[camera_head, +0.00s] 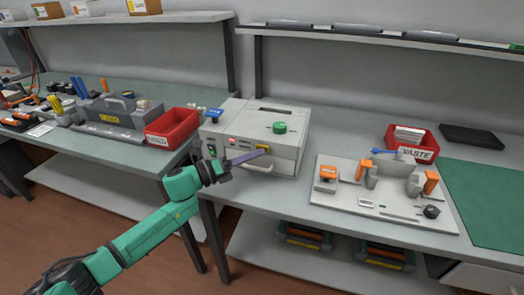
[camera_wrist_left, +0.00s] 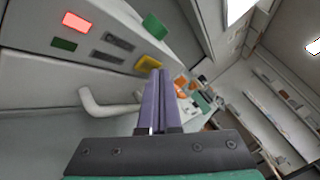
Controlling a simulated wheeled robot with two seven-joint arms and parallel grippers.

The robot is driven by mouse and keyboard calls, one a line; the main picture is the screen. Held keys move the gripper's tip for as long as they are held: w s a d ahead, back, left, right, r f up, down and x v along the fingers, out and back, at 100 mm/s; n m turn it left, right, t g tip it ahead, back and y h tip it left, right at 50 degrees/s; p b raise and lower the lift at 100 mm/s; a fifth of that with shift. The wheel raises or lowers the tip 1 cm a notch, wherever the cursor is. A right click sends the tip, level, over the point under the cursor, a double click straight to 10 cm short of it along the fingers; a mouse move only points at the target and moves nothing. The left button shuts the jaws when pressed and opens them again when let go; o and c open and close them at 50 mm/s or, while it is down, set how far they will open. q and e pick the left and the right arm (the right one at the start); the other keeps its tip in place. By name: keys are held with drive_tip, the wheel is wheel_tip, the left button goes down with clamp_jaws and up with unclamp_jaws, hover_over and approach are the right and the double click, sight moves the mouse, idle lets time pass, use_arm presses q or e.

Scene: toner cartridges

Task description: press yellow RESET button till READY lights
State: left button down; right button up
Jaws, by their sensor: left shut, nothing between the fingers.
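The grey machine (camera_head: 235,160) stands on the bench with a control panel on its front. The yellow button (camera_head: 263,147) is on that front; in the left wrist view the yellow button (camera_wrist_left: 148,63) shows just beyond my fingertips. My left gripper (camera_head: 262,153) is shut and empty, its purple fingers pointing at the button; it also shows in the left wrist view (camera_wrist_left: 158,75). I cannot tell whether the tips touch the button. In the left wrist view a red lamp (camera_wrist_left: 77,22) glows, and a green lamp (camera_wrist_left: 64,44) below it is dark. My right gripper is not in view.
A handle (camera_wrist_left: 105,108) sticks out below the panel. A green knob (camera_head: 280,127) is on top of the machine. A red bin (camera_head: 172,130) stands to the left; a fixture board (camera_head: 340,205) and the waste bin (camera_head: 415,153) stand to the right.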

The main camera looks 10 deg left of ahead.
use_arm(q)
drive_tip(key=shift+w+b, duration=0.35)
idle(0.5)
idle(0.3)
drive_tip(key=shift+s, duration=0.8)
drive_tip(key=s+p, duration=0.1)
drive_tip(key=s, duration=0.4)
drive_tip(key=shift+a, duration=0.2)
